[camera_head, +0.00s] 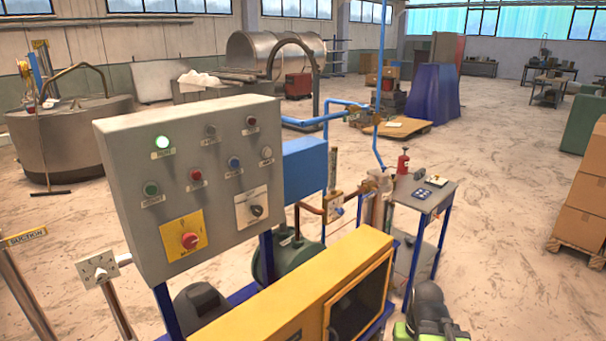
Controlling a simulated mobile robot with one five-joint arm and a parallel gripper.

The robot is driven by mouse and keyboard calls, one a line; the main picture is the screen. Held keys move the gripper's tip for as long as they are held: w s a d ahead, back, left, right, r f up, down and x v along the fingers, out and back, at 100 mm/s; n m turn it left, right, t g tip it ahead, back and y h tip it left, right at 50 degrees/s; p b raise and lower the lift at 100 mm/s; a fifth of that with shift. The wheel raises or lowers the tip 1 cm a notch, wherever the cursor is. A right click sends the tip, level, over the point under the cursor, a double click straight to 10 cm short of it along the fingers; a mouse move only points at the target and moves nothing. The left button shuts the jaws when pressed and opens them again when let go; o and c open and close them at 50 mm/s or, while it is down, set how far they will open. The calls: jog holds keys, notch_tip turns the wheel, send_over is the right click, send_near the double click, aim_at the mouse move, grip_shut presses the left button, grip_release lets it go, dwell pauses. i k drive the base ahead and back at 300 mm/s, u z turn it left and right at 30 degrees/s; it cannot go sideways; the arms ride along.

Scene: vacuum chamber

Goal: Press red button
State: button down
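A grey control panel (118,150) stands tilted in the left middle of the head view. A small red button (195,174) sits in its second row, between a green button (150,189) and a blue button (234,162). A larger red knob (190,240) sits on a yellow plate (170,232) low on the panel. A dark red round piece (251,120) is at the top right. I cannot make out my gripper's fingers in this view.
A yellow machine housing (290,300) with a dark window stands below and right of the panel. Blue pipes (340,104) rise behind it. A small table (424,193) is to the right. Cardboard boxes (583,205) stand at the right edge. The floor between is open.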

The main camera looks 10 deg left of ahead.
aim_at(196, 175)
jog(key=z, duration=0.05)
jog(key=k, duration=1.7)
jog(key=u, duration=0.9)
jog(key=i, duration=1.55)
jog(key=z, duration=0.05)
